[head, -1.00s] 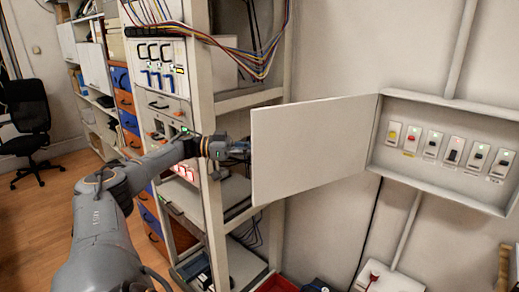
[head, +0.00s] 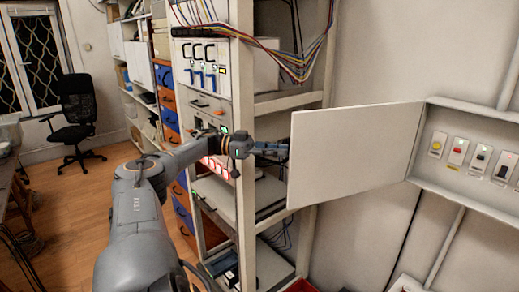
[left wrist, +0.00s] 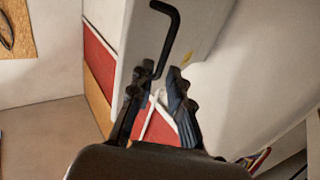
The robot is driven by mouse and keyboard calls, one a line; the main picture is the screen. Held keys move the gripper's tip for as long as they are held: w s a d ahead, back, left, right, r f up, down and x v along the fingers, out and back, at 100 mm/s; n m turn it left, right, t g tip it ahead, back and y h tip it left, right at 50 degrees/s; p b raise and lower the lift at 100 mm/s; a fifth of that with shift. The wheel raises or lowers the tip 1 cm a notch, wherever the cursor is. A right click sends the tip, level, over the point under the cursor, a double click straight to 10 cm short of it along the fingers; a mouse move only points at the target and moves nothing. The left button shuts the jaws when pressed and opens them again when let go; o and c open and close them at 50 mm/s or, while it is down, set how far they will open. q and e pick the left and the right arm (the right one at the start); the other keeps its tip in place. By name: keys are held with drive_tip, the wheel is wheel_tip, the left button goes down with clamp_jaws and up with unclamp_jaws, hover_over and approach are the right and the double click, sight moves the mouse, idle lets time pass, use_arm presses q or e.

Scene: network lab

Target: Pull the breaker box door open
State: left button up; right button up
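The breaker box door (head: 350,155) is a plain pale panel in the head view. It stands swung out from the breaker box (head: 465,195) on the wall, hinged on the box's left side. My left gripper (head: 281,151) is beside the door's free left edge, partly hidden behind it. In the left wrist view my left gripper (left wrist: 158,82) has its two dark fingers spread apart. A bent black handle (left wrist: 172,38) on a pale surface reaches down near the left fingertip. I cannot tell whether they touch. My right gripper is not in view.
A rack (head: 244,130) with equipment and coloured cables stands right behind my left arm. Shelves with blue and orange drawers (head: 168,98) are behind it. A black office chair (head: 76,115) stands at the back left.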

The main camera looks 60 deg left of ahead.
use_arm(q)
drive_tip(key=v, duration=0.7)
drive_tip(key=shift+s, duration=0.2)
drive_tip(key=shift+a, duration=0.1)
drive_tip(key=shift+f, duration=0.1)
